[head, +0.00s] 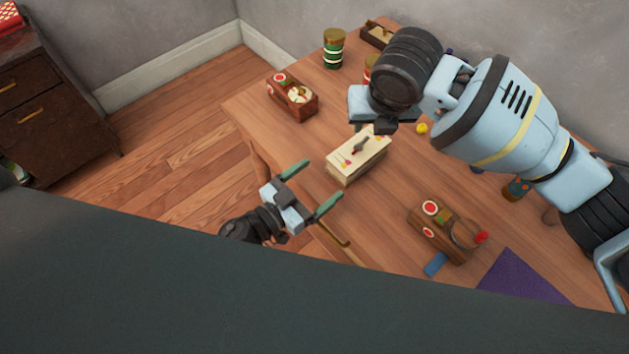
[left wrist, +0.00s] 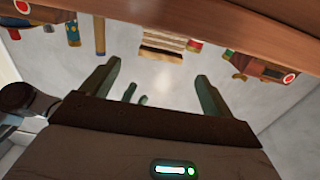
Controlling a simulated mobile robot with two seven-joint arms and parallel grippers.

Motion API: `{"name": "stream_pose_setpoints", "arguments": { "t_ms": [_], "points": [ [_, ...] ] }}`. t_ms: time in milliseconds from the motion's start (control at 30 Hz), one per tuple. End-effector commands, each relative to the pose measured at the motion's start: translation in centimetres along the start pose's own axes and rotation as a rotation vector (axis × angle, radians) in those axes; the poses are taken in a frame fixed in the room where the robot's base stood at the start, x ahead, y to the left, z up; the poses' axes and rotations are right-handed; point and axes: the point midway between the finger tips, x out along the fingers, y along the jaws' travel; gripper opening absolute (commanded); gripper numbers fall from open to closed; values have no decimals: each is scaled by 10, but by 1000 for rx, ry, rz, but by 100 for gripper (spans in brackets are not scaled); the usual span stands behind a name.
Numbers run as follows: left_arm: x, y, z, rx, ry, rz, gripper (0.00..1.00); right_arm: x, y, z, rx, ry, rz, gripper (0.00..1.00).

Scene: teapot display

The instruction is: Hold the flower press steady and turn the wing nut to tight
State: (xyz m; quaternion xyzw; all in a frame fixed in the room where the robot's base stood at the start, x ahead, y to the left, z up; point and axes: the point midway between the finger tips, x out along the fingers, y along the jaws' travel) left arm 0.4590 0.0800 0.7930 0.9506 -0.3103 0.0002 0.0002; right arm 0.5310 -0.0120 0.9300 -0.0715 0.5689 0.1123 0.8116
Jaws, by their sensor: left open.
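The flower press (head: 346,171) is a cream block with a floral top, standing on the wooden table near its left edge. A dark grey wing nut (head: 361,145) sits on its top. My left gripper (head: 325,179) is open and empty, in front of the press at the table's edge, with its green fingers pointing toward it. In the left wrist view the layered press (left wrist: 162,46) shows beyond and between the parted fingers (left wrist: 153,72), apart from them. My right gripper (head: 377,122) hangs above and behind the press; its fingers are mostly hidden by its own wrist.
A wooden box with round labels (head: 292,98) stands at the back left, near a green-banded jar (head: 334,50). Another wooden box (head: 440,230) with a round lid stands front right, beside a blue card (head: 435,264) and purple mat (head: 522,278). A yellow item (head: 422,129) lies behind the press.

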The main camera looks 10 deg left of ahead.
Motion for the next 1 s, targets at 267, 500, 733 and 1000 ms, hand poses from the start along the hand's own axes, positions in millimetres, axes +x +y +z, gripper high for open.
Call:
{"name": "stream_pose_setpoints", "arguments": {
  "t_ms": [267, 500, 733, 1000],
  "points": [
    [13, -1, 0, 1, 1, -2, 87, 0, 0, 0, 0, 0, 0, 36],
    [47, -1, -1, 0, 2, -3, 87, 0, 0, 0, 0, 0, 0, 36],
    [72, -1, 0, -1, 1, -3, 87, 0, 0, 0, 0, 0, 0, 36],
    [78, 0, 0, 0, -1, -3, 87, 0, 0, 0, 0, 0, 0, 36]
  ]
}}
